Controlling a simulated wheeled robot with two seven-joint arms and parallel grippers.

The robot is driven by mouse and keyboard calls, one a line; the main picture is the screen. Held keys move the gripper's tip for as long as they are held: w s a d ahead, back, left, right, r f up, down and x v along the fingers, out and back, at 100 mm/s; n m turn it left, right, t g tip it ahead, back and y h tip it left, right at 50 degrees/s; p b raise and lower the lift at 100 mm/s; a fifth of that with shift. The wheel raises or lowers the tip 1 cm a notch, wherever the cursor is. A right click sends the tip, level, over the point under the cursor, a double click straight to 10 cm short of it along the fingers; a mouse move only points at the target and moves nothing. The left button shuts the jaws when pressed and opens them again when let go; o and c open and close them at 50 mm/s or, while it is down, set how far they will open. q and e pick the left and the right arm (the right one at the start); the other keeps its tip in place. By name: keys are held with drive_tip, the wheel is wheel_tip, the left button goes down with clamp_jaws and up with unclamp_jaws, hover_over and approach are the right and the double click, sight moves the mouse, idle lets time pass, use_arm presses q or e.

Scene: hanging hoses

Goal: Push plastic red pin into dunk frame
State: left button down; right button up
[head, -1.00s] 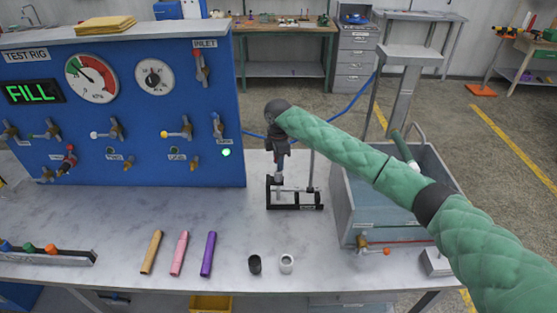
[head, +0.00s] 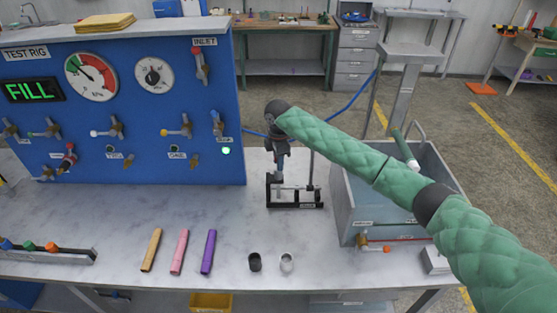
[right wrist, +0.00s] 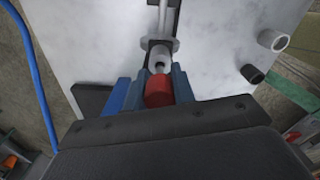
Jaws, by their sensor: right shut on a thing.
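The dunk frame (head: 296,205) is a small black stand with upright metal rods on the bench, left of the grey tank. My right gripper (head: 285,176) is over the left part of this frame. In the right wrist view its blue fingers (right wrist: 155,92) are shut on the red pin (right wrist: 158,93). A grey cylindrical piece (right wrist: 159,58) sits just beyond the pin, in line with it; I cannot tell whether they touch. The dunk frame's rod and dark base show behind (right wrist: 163,18). In the head view the pin is hidden. My left gripper is not in view.
A grey tank (head: 348,210) stands close on the right. A blue test rig panel (head: 120,165) is at the left.

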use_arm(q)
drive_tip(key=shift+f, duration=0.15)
use_arm(e)
drive_tip(key=shift+f, duration=0.7)
drive_tip(key=o, duration=1.1)
drive_tip(key=shift+c, duration=0.2)
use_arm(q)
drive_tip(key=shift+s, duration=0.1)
use_arm(e)
drive_tip(key=shift+r+b, duration=0.6)
wheel_tip(320, 180, up, 5)
drive_tip(key=b, duration=0.2)
drive_tip(key=shift+r+b, duration=0.2)
drive_tip(key=shift+b, duration=0.1)
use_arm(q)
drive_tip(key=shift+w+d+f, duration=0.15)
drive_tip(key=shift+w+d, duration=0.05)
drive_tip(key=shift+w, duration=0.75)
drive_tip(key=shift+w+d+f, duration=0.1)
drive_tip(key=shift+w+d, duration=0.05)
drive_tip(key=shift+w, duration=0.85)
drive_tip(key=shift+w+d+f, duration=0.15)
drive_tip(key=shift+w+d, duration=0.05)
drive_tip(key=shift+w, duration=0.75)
use_arm(e)
drive_tip(key=shift+r, duration=0.6)
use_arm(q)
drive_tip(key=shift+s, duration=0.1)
